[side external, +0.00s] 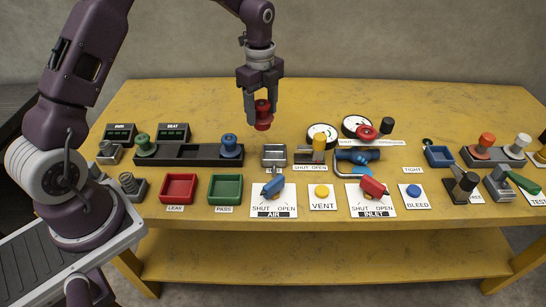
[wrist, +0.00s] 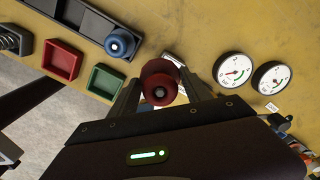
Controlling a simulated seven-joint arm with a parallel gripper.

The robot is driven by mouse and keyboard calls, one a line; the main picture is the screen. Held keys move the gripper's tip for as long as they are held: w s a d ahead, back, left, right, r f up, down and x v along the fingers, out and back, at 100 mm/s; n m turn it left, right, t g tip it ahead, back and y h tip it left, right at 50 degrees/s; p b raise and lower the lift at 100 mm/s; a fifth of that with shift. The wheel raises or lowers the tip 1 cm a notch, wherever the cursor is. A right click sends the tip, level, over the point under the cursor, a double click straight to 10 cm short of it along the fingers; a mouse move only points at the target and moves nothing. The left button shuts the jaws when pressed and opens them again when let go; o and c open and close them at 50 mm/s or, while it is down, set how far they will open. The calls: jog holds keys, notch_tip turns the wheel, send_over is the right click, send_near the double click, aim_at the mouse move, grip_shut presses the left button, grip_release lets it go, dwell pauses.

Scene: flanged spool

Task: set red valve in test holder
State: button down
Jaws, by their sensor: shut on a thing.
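The red valve (side external: 263,119), a flanged spool, hangs upright between the fingers of my gripper (side external: 263,100), well above the table. In the wrist view the red valve (wrist: 160,80) sits between both fingertips (wrist: 160,92), seen end on. My gripper is shut on it. A grey metal fixture (side external: 274,157) stands on the table below and slightly right of the valve; it may be the test holder, but no label on it is readable. In the wrist view that fixture is mostly hidden behind the valve and fingers.
A dark rack (side external: 190,155) left of the fixture holds a green spool (side external: 144,145) and a blue spool (side external: 229,145), with a gap between them. Red (side external: 179,188) and green (side external: 226,189) trays lie in front.

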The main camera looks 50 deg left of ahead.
jog(key=d+f, duration=0.1)
jog(key=f, duration=0.2)
jog(key=w+d+f, duration=0.1)
jog(key=f, duration=0.2)
jog(key=d+f, duration=0.1)
jog(key=f, duration=0.3)
jog(key=shift+w, duration=0.25)
jog(key=shift+f, duration=0.3)
jog(key=shift+c, duration=2.4)
grip_release()
jog(key=shift+r, duration=0.1)
